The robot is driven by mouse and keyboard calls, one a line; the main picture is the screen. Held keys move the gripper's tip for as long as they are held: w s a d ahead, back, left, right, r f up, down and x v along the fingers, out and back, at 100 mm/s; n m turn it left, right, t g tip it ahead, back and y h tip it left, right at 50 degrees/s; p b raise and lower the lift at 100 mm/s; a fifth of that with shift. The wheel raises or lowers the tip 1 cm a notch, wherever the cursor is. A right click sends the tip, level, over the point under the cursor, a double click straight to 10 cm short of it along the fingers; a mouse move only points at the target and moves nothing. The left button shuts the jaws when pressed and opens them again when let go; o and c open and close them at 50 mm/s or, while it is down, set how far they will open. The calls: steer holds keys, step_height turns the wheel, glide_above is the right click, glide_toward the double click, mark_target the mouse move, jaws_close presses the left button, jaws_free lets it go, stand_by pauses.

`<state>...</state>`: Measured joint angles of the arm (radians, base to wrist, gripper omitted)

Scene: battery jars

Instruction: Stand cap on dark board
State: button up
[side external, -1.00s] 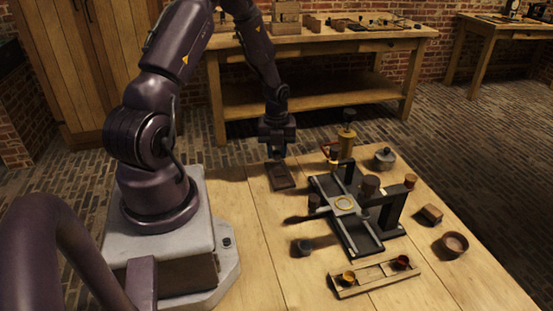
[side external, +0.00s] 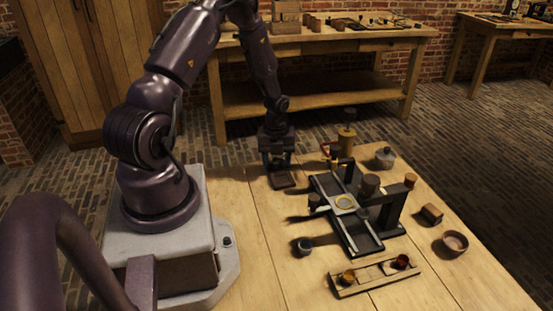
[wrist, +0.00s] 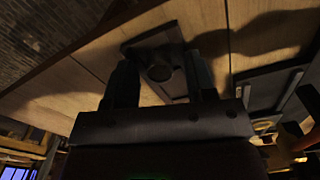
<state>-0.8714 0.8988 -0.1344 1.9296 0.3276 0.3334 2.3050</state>
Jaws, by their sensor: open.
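The dark board (side external: 284,183) lies flat on the wooden table, left of the black frame. It also shows in the wrist view (wrist: 146,44). A small dark round piece (wrist: 160,72), which looks like the cap, shows against the board between my fingers in the wrist view. Whether it stands upright or touches a finger I cannot tell. My gripper (side external: 278,166) points down over the board with its fingers apart. In the wrist view the two fingers (wrist: 160,60) flank the round piece, with gaps visible. In the side view the fingers hide the piece.
A black frame (side external: 352,235) with a pale ring stands right of the board. A brass-coloured post (side external: 346,140) and a lidded jar (side external: 385,157) stand behind. A small dark cup (side external: 304,246), a wooden tray (side external: 375,279) and a round bowl (side external: 455,243) are nearer. The front-left tabletop is clear.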

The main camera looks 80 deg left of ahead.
steer(key=w+d+r+n+y, duration=0.1)
steer(key=d+r+n, duration=0.15)
steer(key=r, duration=0.75)
steer(key=w+d+r+n, duration=0.15)
steer(key=d+r, duration=0.25)
steer(key=r, duration=0.7)
steer(key=s+d+r+n+t, duration=0.2)
steer(key=s+d+r+n, duration=0.1)
steer(key=d+r+n, duration=0.1)
steer(key=s+d+r+n+t, duration=0.1)
steer(key=s+d+r+n, duration=0.2)
steer(key=d+n, duration=0.4)
steer(key=s+d+r+n+t+h, duration=0.1)
steer(key=s+d+r+n+t, duration=0.1)
steer(key=s+d+r+n, duration=0.2)
steer(key=d+r+n, duration=0.2)
steer(key=d, duration=0.2)
steer(key=shift+t, duration=0.3)
